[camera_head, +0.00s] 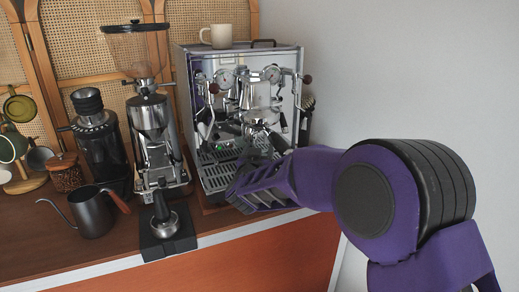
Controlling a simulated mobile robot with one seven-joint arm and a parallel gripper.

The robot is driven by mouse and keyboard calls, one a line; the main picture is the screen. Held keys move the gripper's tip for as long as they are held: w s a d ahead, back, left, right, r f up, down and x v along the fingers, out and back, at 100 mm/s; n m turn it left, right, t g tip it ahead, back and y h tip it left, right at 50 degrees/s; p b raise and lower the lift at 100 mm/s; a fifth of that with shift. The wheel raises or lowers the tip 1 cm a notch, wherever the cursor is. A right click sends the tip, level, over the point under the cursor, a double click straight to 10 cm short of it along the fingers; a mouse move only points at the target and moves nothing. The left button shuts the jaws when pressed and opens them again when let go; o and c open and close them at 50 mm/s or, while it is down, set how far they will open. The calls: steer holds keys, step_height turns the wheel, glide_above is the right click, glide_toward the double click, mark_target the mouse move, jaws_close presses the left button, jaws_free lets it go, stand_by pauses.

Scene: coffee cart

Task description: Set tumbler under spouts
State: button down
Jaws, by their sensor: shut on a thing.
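The espresso machine (187,85) stands against the back wall. Its group head and spouts area (262,114) is at the front centre, above the slotted drip tray (216,178). My gripper (243,181) reaches in from the right, low over the front right part of the drip tray and below the group head. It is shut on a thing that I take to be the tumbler. The tumbler is not clearly seen, as my dark fingers and purple wrist cover that spot. I cannot tell whether it touches the tray.
A grinder (152,115) stands left of the machine, with a tamper (163,220) on a black mat before it. A gooseneck kettle (91,211), a second grinder (100,140) and a bean jar (65,172) are further left. A cream mug (217,36) sits on the machine. The counter's front edge is close.

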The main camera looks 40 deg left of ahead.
jaws_free()
steer(key=shift+s+d, duration=0.1)
steer(key=shift+s, duration=0.05)
steer(key=f+v, duration=0.1)
steer(key=v, duration=1.6)
steer(key=shift+r, duration=0.45)
